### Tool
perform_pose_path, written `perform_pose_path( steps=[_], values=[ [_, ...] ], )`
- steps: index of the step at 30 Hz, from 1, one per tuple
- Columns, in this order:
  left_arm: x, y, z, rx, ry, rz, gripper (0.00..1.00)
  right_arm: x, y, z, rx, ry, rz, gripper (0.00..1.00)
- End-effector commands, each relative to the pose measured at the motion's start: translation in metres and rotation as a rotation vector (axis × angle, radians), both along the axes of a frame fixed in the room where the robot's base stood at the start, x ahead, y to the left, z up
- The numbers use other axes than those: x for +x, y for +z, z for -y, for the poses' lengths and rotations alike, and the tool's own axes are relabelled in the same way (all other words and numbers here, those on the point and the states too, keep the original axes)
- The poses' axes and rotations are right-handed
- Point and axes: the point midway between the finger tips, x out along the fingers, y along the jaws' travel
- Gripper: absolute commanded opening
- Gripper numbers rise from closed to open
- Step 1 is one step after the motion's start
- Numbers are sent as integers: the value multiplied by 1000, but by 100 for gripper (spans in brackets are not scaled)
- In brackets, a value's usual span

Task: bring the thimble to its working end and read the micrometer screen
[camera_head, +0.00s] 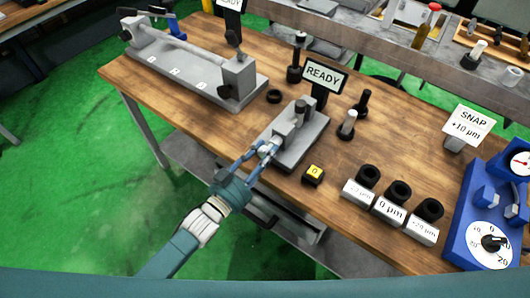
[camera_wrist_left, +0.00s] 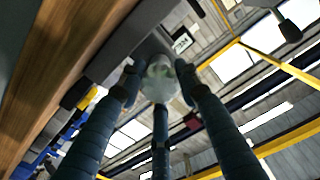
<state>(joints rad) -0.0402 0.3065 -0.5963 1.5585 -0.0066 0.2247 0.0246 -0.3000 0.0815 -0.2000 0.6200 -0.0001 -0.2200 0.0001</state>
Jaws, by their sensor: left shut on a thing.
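The micrometer fixture (camera_head: 312,137) is a grey block on a flat grey base near the front edge of the wooden bench. Behind it a dark-framed screen (camera_head: 323,76) reads READY. My left gripper (camera_head: 262,152) reaches in from the front left and is shut on the thimble at the fixture's near end. In the left wrist view the thimble (camera_wrist_left: 159,82) is a pale rounded end between the fingers. The fingers hide most of it in the head view. My right gripper is not in view.
A long grey fixture (camera_head: 190,77) stands at the back left. A small black block with a yellow top (camera_head: 313,174) is right of the micrometer. Several black rings sit on labelled white blocks (camera_head: 390,211). A blue gauge unit (camera_head: 487,215) stands at the far right.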

Motion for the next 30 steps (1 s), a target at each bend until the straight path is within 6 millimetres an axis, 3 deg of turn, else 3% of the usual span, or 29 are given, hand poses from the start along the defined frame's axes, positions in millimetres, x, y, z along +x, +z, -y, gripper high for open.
perform_pose_path(
  steps=[1,12,30],
  values=[
    [-2,-7,0,35,0,9,7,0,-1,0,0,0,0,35],
    [-2,-7,-1,187,0,118,7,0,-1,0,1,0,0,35],
    [-2,-8,-2,224,0,143,7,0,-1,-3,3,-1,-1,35]
  ],
)
